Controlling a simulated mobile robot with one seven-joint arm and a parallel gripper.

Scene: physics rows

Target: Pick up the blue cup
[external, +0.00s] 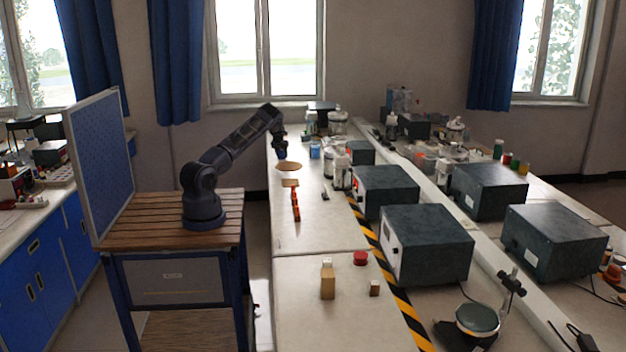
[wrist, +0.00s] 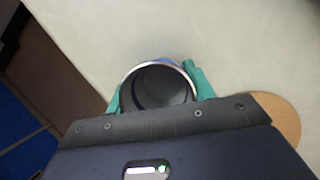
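The blue cup (wrist: 160,62) shows in the wrist view from above, with a pale rim, a bit of blue at its far edge and a dark, empty-looking inside. My gripper (wrist: 157,88) has green fingers on its left and right sides, with no clear gap between them and the cup. Whether the cup's base touches the bench is hidden.
A round brown mat (external: 289,166) lies just below my gripper; it is also at right in the wrist view (wrist: 279,113). A blue container (external: 315,150) and white-lidded jars stand to the right. An orange-red object (external: 295,204) lies nearer. Grey boxes (external: 385,191) stand farther right.

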